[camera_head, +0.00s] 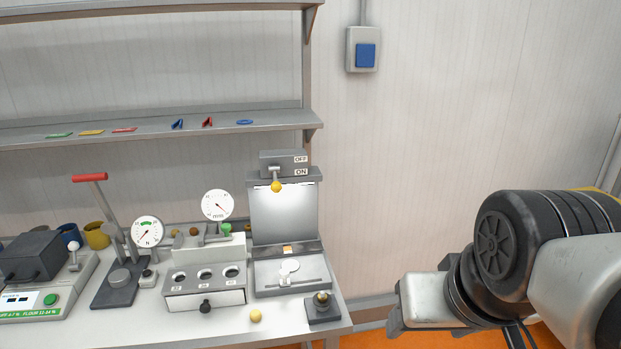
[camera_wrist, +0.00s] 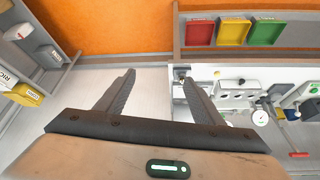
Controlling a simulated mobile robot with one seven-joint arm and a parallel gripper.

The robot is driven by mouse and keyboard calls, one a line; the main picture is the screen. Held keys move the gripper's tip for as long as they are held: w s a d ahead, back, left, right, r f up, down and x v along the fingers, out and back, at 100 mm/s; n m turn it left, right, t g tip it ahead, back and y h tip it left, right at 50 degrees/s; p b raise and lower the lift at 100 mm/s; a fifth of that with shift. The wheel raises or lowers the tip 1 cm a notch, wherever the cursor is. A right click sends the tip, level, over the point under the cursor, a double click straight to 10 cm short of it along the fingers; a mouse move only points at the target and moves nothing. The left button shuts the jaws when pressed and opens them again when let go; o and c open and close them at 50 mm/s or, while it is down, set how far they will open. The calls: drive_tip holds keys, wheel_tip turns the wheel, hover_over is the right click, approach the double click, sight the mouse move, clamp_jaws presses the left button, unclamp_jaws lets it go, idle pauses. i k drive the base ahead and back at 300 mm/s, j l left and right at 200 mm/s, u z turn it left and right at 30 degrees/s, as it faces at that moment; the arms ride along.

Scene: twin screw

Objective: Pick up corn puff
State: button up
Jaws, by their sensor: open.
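A small pale yellow ball (camera_head: 256,316), which looks like the corn puff, rests on the white worktop near its front edge in the head view. It sits in front of and a little right of a box with three round holes (camera_head: 205,283). In the head view my arm is at the right, well clear of the worktop and the ball.
Left of a small dark block with a brass top (camera_head: 322,307) is the ball. Gauges and a red-handled lever (camera_head: 90,177) are further left. A yellow box marked corn (camera_wrist: 24,94) shows in the wrist view.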

sight(255, 316)
drive_tip(key=i+j+u, duration=0.15)
drive_tip(key=j, duration=0.15)
drive_tip(key=i+j+u, duration=0.1)
drive_tip(key=j, duration=0.2)
drive_tip(key=i+j+u, duration=0.15)
drive_tip(key=j, duration=0.5)
drive_tip(key=l, duration=0.25)
drive_tip(key=i+u, duration=0.05)
